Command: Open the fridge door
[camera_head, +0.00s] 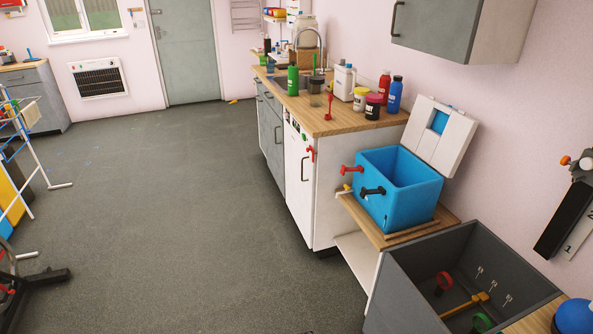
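A white under-counter appliance (299,185) stands at the end of the counter, right of the picture's middle. Its front faces left and carries a dark upright handle (304,168). Small dark controls show along its top edge. Its door looks shut. I cannot tell whether it is a fridge or another appliance; nothing else here is plainly a fridge. My gripper is not in view.
Wide grey floor (170,190) lies free left of the appliance. A blue box (400,195) with taps stands on a low wooden shelf, near a dark open bin (410,290). Bottles crowd the wooden counter (345,122). A drying rack (35,160) stands at left.

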